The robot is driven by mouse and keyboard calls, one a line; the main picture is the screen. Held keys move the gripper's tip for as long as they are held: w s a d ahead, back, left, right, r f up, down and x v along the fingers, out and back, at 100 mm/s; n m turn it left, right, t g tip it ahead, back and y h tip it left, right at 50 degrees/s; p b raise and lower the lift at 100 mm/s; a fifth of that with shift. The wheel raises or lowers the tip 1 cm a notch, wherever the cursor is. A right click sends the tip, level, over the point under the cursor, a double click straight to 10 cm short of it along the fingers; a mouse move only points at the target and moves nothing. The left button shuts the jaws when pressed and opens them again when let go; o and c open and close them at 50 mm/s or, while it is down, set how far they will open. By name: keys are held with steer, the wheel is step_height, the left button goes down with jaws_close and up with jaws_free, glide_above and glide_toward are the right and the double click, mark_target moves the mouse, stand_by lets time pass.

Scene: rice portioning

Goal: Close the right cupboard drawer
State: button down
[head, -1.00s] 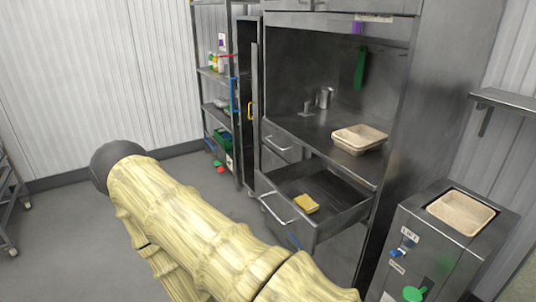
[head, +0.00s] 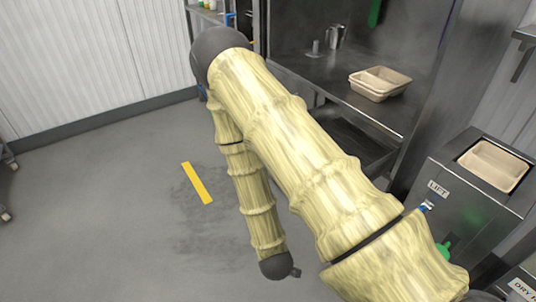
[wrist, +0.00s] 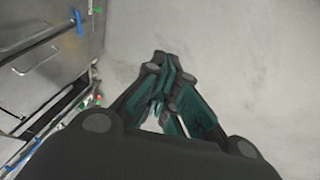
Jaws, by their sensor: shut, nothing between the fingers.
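The right cupboard drawer (head: 357,142) is pulled out below the counter in the head view. My arm covers its front and handle there, so I cannot see how far out it is. In the wrist view, a metal front with a bar handle (wrist: 38,50) shows at the left; I cannot tell for sure which drawer it is. My gripper (wrist: 165,66) is shut and empty, over the grey floor and to the right of that metal front, apart from it. In the head view I cannot make out its fingers.
The counter (head: 340,91) holds a stack of beige trays (head: 380,82) and a metal jug (head: 337,36). A metal lift unit (head: 440,190) with a beige tray (head: 493,164) stands at the right. The floor (head: 120,200) at the left is clear, with a yellow strip (head: 196,183).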

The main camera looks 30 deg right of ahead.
steer(key=w+d+r+n+t+h+b, duration=0.1)
steer(key=w+r+n+t+h+b, duration=0.15)
steer(key=w, duration=0.45)
steer(key=w+d+r+n+t+h+b, duration=0.15)
steer(key=w+r, duration=0.25)
steer(key=w, duration=0.4)
steer(key=w+r+n+t+h+b, duration=0.1)
steer(key=w+r+t+h+b, duration=0.2)
steer(key=r, duration=0.4)
steer(key=w+r+n+t+h+b, duration=0.1)
steer(key=w+r+h+b, duration=0.1)
steer(key=w+r, duration=0.4)
steer(key=w+d, duration=0.6)
steer(key=d, duration=0.5)
steer(key=shift+w+r+b, duration=0.25)
steer(key=shift+w+b, duration=0.1)
steer(key=shift+n+t, duration=0.3)
